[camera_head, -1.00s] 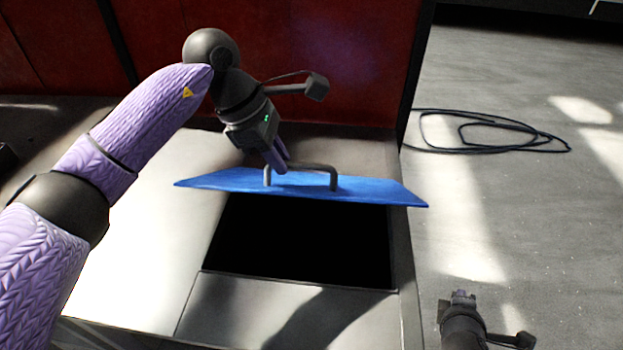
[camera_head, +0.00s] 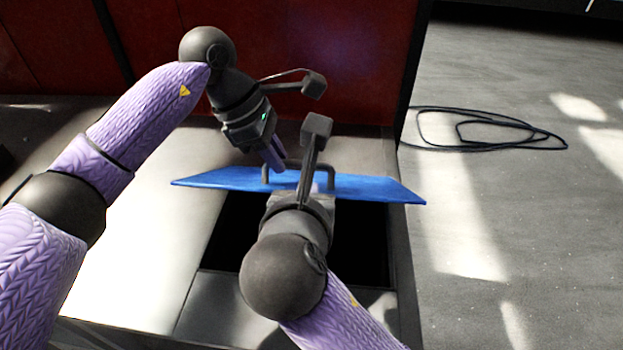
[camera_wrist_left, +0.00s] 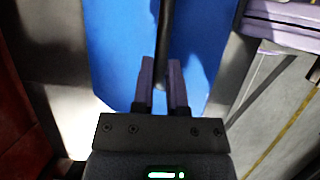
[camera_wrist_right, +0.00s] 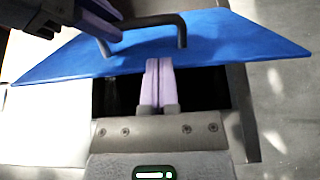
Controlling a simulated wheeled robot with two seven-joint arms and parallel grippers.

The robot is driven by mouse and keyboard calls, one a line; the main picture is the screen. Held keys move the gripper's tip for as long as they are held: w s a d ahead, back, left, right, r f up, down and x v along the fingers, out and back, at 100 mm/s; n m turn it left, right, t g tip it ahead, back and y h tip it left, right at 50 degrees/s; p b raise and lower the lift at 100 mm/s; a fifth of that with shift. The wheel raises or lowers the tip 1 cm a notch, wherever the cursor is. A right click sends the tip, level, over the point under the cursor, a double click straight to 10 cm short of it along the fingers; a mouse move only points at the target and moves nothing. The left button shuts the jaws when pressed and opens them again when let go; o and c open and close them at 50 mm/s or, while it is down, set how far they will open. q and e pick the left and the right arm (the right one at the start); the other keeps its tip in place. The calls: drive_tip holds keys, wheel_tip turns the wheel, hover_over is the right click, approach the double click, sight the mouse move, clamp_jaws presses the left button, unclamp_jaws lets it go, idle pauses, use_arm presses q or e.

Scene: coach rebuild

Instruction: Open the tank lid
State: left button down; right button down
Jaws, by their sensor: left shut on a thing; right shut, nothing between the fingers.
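The tank lid is a flat blue panel (camera_head: 215,179) with a dark bar handle (camera_head: 331,176). It is raised and tilted over the dark square opening (camera_head: 228,232) in the metal tank top. My left gripper (camera_head: 277,162) is shut on the handle; the left wrist view shows the bar between its fingers (camera_wrist_left: 162,82). My right gripper is shut and empty in the right wrist view (camera_wrist_right: 159,80), with its fingertips near the lid's near edge. Whether they touch the lid I cannot tell. In the head view my right wrist hides those fingertips and part of the lid.
The pale metal tank top (camera_head: 150,235) surrounds the opening. A dark red wall (camera_head: 340,70) stands behind it. To the right is open grey floor (camera_head: 500,230) with a coiled black cable (camera_head: 490,148) lying on it.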

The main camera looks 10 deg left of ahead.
use_arm(q)
drive_tip(key=shift+f, duration=0.1)
use_arm(e)
drive_tip(key=x, duration=0.4)
use_arm(q)
drive_tip(key=shift+w, duration=0.1)
use_arm(e)
drive_tip(key=shift+w+r, duration=0.55)
drive_tip(key=shift+w, duration=0.05)
use_arm(q)
drive_tip(key=c, duration=0.6)
unclamp_jaws()
drive_tip(key=shift+c, duration=0.2)
use_arm(e)
drive_tip(key=shift+f, duration=0.1)
